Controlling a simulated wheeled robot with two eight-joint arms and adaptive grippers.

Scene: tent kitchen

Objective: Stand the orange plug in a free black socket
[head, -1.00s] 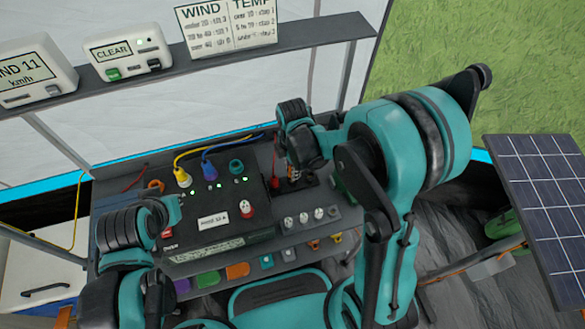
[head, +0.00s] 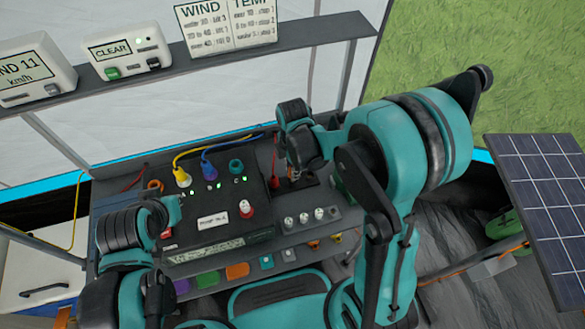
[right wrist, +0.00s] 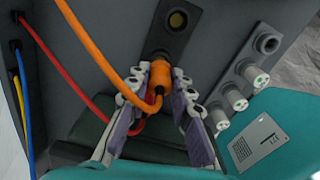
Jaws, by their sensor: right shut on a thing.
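The orange plug (right wrist: 160,74), with its orange cable looping up, is between the two fingers of my right gripper (right wrist: 165,95) in the right wrist view. The gripper is shut on it. The plug is at the lower end of a black socket plate (right wrist: 172,38); whether it is seated in a socket there I cannot tell. A free round socket (right wrist: 177,20) shows at the plate's upper end. In the head view my right gripper (head: 293,182) is over this plate, and the arm hides much of it. My left gripper (head: 176,208) is beside the power box, its fingers unclear.
The black power box (head: 215,215) has a yellow plug (head: 182,176), a blue plug (head: 209,170) and a red-and-white knob (head: 246,209). A strip with several white-topped pieces (head: 304,218) is right of it. A red cable (right wrist: 75,75) runs left of the plug.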

